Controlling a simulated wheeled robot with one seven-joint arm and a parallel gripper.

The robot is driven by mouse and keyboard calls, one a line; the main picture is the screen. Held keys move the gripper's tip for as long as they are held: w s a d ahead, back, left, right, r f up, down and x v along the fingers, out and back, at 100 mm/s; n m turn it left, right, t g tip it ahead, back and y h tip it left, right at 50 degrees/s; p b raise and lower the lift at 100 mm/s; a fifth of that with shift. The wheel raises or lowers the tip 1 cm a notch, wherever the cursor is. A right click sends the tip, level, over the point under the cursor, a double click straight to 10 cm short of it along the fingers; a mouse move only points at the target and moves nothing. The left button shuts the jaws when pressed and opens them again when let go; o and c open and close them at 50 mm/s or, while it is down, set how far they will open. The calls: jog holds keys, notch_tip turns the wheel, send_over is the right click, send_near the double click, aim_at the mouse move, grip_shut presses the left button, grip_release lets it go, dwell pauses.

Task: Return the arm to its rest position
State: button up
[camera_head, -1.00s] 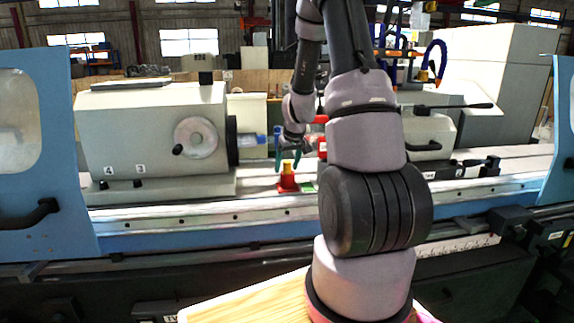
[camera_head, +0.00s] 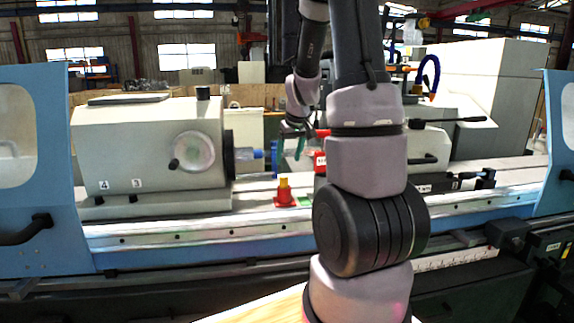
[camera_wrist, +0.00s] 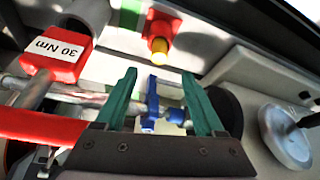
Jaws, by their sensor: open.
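My gripper (camera_head: 291,142) has green fingers and hangs over the grinder bed, a little above and right of a blue piece (camera_head: 274,160). In the wrist view my gripper (camera_wrist: 160,88) is open, with its fingers spread apart. The blue piece (camera_wrist: 152,97) shows between the fingers there, beyond them. Nothing is clearly held. My arm rises from the front and bends down to the gripper, hiding part of the machine's middle.
The grey headstock (camera_head: 130,155) with its handwheel (camera_head: 194,152) stands left. A red block with a yellow knob (camera_head: 284,190) sits below the gripper. A red 30 Nm tool (camera_wrist: 57,52) is close by. Blue doors (camera_head: 35,160) flank the opening. Space above the headstock is clear.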

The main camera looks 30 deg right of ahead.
jog(key=shift+r, duration=0.1)
dwell(0.4)
jog(key=s+a+r+m+t+y, duration=0.1)
jog(key=s+a+r+m, duration=0.1)
jog(key=s+a+r, duration=0.5)
jog(key=s+a+r+m+t+y, duration=0.1)
jog(key=s+a+r, duration=0.7)
jog(key=s, duration=0.8)
notch_tip(320, 180, up, 4)
jog(key=shift+a+f+m+t, duration=0.2)
jog(key=shift+m+t, duration=0.1)
jog(key=shift+m, duration=0.2)
